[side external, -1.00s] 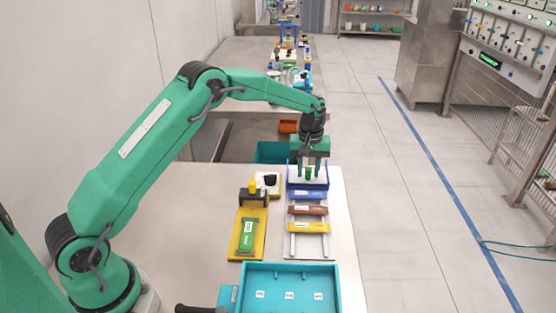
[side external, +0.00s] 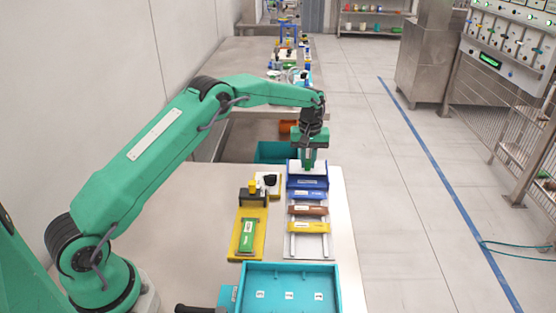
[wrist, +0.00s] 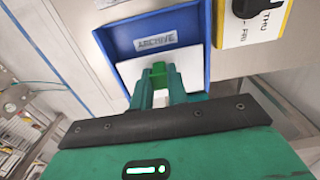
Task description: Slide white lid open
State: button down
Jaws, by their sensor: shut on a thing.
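The white lid (side external: 295,169) lies on the blue box (side external: 307,183) at the far right of the table. It covers the far part of the box, and an open blue strip shows on the near side. In the wrist view, the lid (wrist: 128,74) is below this opening, where a label reading ARCHIVE (wrist: 156,42) shows inside the box. A green handle (wrist: 158,72) stands on the lid. My gripper (side external: 308,168) is shut on this handle, with a finger on either side.
A white plate with a black knob (side external: 269,180) stands close to the left of the box. Blue, brown (side external: 307,210) and yellow (side external: 308,227) bars lie across rails in front. A teal tray (side external: 337,290) is at the near edge. A teal bin (side external: 268,152) sits beyond the table.

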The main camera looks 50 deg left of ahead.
jog(key=shift+w+a, duration=1.15)
jog(key=shift+w, duration=0.1)
jog(key=shift+r, duration=0.1)
jog(key=c, duration=1.4)
grip_release()
jog(key=shift+o, duration=0.2)
notch_tip(320, 180, up, 8)
